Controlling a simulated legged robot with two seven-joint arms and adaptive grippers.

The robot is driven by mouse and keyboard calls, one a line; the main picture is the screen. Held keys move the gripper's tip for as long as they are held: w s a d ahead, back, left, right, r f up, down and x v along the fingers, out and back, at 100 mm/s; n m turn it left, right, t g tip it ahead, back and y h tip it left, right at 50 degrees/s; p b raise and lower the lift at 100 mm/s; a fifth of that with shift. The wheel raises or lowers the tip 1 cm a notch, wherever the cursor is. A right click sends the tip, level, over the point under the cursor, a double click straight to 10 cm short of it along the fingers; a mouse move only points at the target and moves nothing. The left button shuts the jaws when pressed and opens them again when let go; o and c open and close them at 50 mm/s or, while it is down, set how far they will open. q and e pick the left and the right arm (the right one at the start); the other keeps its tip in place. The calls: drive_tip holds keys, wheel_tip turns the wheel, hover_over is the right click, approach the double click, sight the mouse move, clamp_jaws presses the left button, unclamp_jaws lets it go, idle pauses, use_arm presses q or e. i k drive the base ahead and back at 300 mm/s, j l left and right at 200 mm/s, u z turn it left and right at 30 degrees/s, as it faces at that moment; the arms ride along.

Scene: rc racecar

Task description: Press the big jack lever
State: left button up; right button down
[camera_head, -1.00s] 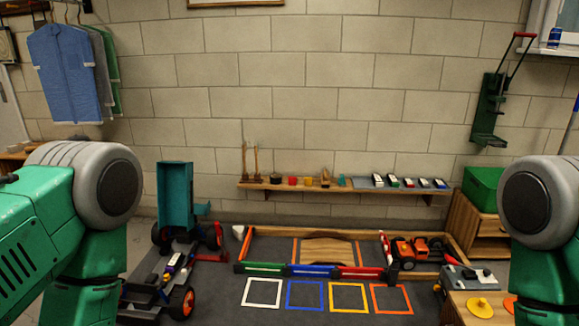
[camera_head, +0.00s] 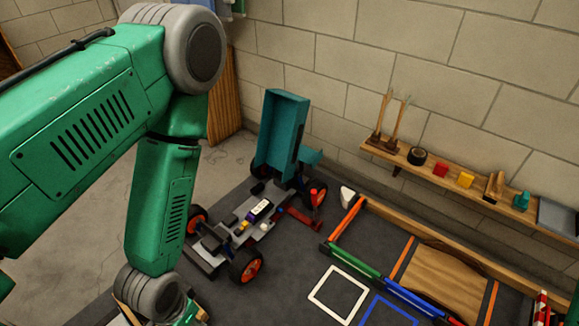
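A racecar chassis (camera_head: 240,228) with black tyres and orange rims stands on the dark mat. Its teal body (camera_head: 282,132) is tilted up on end at the rear. A low red part (camera_head: 305,220) lies on the floor beside the rear wheel, with a small upright red piece at it. It may be the jack; I cannot clearly make out a lever. My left arm reaches down at the left, in front of the chassis's left side. My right arm and gripper are out of view.
A wooden shelf (camera_head: 448,180) on the wall holds a black tyre (camera_head: 417,156) and small coloured parts. A wood-framed track (camera_head: 455,275) with coloured bars lies at the right. A white square outline (camera_head: 338,292) marks the mat. Bare concrete floor shows left of the chassis.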

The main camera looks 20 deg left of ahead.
sight(314, 191)
drive_tip(key=i+u, duration=0.45)
drive_tip(key=i+l+u, duration=0.15)
drive_tip(key=i+u, duration=0.3)
drive_tip(key=i+l+u, duration=0.3)
drive_tip(key=u, duration=0.15)
